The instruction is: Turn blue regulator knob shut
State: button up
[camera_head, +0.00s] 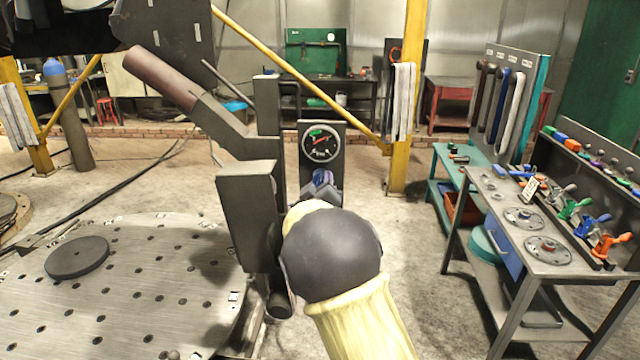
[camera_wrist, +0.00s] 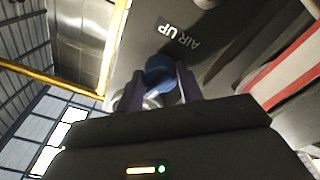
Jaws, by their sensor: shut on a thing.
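The blue regulator knob (camera_head: 322,178) is on the grey column below a round dial gauge (camera_head: 321,142). A grey plate (camera_wrist: 190,55) with an "AIR UP" label is behind the knob. The gauge has a red needle and a green band at its upper left. The knob's turn angle cannot be told.
A round perforated metal table (camera_head: 130,285) with a dark disc (camera_head: 77,257) stands at left. A brown-ended boom (camera_head: 165,80) slants down to the column. A workbench (camera_head: 530,225) with clamps and flanges is at right. Floor between column and bench is clear.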

jog(key=shift+r+n, duration=0.1)
jog(key=shift+n, duration=1.7)
jog(key=o, duration=1)
jog(key=s+b, duration=0.1)
jog(key=s, duration=0.4)
jog(key=s+f+b, duration=0.1)
jog(key=s, duration=0.5)
jog(key=s+b, duration=0.2)
jog(key=s, duration=0.4)
jog(key=shift+s+f, duration=0.2)
jog(key=shift+f, duration=0.1)
